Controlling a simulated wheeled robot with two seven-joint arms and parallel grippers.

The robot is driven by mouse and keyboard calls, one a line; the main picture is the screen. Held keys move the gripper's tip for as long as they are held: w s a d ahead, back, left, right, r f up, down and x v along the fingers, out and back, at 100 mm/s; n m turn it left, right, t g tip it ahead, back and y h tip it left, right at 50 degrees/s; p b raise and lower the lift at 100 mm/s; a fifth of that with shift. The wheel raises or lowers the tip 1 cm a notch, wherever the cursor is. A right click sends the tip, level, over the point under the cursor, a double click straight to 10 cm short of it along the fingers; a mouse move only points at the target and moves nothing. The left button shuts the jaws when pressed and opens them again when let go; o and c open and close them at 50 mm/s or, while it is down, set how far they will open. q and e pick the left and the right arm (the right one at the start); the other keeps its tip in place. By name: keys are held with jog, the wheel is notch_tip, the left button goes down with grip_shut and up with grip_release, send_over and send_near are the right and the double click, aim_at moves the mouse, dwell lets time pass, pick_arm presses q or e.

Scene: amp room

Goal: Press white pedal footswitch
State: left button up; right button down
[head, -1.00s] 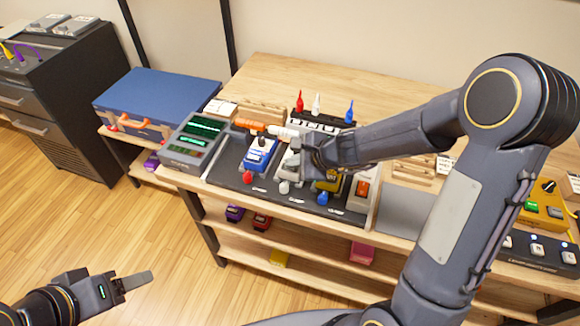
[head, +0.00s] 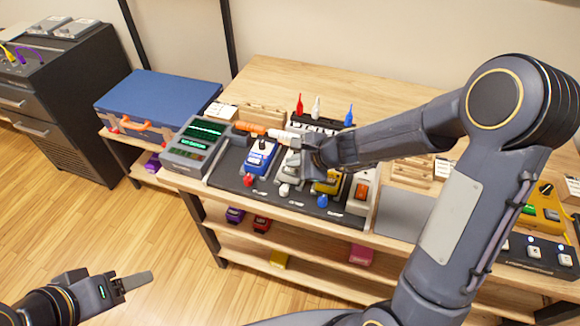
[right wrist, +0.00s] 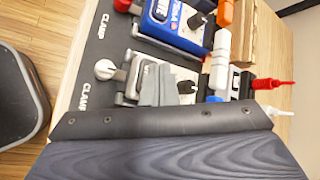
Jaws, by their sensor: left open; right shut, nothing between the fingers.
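The white pedal (head: 281,174) sits on the dark pedalboard (head: 228,176) between a blue pedal (head: 260,157) and a yellow pedal (head: 327,184). In the right wrist view the white pedal (right wrist: 188,76) is partly hidden by my shut grey fingers, which lie over its footswitch end. My right gripper (head: 291,170) is shut and empty, its tips at the pedal's top; whether they touch or press the footswitch I cannot tell. The right gripper fingers also show in the right wrist view (right wrist: 157,84). My left gripper (head: 138,281) is open and empty, low over the floor at left.
A white clamp knob (head: 285,189) stands in front of the white pedal, with red (head: 249,181) and blue (head: 322,201) knobs either side. Orange and white plugs (head: 252,128) lie behind. A green-screen unit (head: 195,143) and blue case (head: 160,103) are at left.

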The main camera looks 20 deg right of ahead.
aim_at(294, 172)
notch_tip(294, 172, up, 5)
jog(key=p, duration=0.4)
jog(key=shift+p, duration=0.35)
dwell(0.7)
jog(key=shift+r, duration=0.3)
jog(key=s+r+n+y, duration=0.2)
jog(key=s+r+n, duration=0.6)
jog(key=s+r, duration=0.2)
jog(key=s+d+n+h, duration=0.2)
jog(key=s+n, duration=0.3)
jog(key=s, duration=0.3)
jog(key=s+d+n+g+h, duration=0.1)
jog(key=s+d+n, duration=0.2)
jog(key=s, duration=0.6)
jog(key=shift+f+n+g+h, duration=0.3)
jog(key=shift+f+n+h, duration=0.15)
jog(key=shift+n, duration=0.45)
